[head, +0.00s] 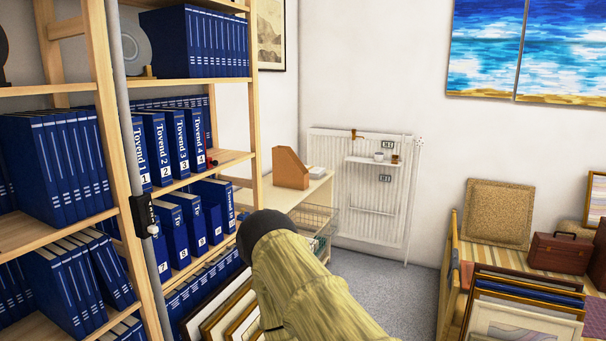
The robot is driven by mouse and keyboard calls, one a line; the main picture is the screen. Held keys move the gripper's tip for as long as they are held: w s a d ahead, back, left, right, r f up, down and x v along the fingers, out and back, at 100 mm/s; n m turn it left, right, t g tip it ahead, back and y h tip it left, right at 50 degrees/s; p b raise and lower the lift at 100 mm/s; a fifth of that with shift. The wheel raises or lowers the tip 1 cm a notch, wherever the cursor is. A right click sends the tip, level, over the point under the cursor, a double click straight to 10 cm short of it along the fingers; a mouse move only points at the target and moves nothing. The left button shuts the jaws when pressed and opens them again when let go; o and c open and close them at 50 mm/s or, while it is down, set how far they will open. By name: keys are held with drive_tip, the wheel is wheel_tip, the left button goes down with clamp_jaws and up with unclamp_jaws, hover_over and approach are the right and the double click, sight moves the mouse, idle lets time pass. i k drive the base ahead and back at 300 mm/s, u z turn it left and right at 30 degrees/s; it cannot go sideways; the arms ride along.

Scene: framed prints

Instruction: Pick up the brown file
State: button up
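The brown file (290,168) is an upright box-like holder with a sloping top edge. It stands on a pale wooden side unit (312,193) beyond the tall shelf, close to the back wall. Part of my arm, pale and wood-patterned with a black rounded end, rises from the bottom middle. It is in front of and below the file in the picture, and a gap shows between them. My gripper's fingers do not show in this view.
A wooden shelf (101,130) full of blue binders (178,140) stands at the left. Framed prints (225,318) lean at its foot. A white radiator (345,210) is on the back wall. A wooden bench (520,258) with a brown case (558,252) is at right. Grey floor (390,290) is clear between.

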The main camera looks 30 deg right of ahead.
sight(289, 172)
drive_tip(key=z, duration=0.85)
drive_tip(key=i, duration=0.7)
drive_tip(key=z, duration=1.15)
drive_tip(key=i, duration=1.3)
drive_tip(key=u, duration=0.55)
drive_tip(key=i, duration=0.9)
drive_tip(key=u, duration=1)
